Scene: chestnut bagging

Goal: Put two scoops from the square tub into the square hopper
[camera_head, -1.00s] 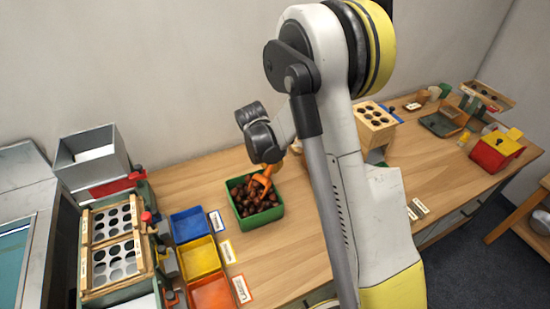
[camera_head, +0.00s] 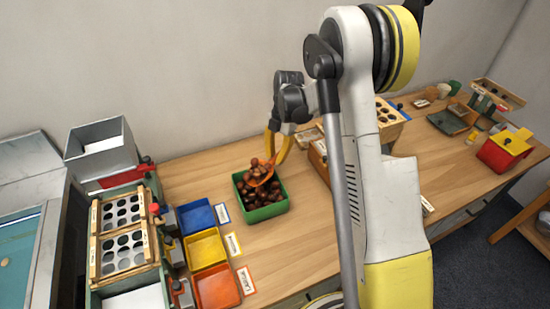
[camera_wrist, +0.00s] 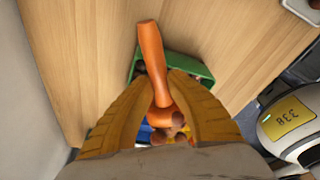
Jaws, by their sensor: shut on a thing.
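My gripper (camera_head: 279,146) is shut on an orange scoop (camera_head: 262,177), held just above the green square tub (camera_head: 265,214). Several chestnuts lie heaped in the scoop's bowl, and the tub below holds many more brown chestnuts. In the wrist view my gripper (camera_wrist: 165,95) has its yellow fingers on both sides of the orange scoop's handle (camera_wrist: 152,52), and some chestnuts show at the bowl. The green tub (camera_wrist: 190,66) shows behind it. A grey square hopper (camera_head: 98,148) stands at the back left, above a machine with perforated plates.
Blue (camera_head: 196,217), yellow (camera_head: 205,249) and orange (camera_head: 216,288) trays with labels stand between the tub and the machine with perforated plates (camera_head: 124,240). Wooden blocks with holes (camera_head: 390,118) stand behind my arm. A red box with a yellow lid (camera_head: 503,150) is at the far right.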

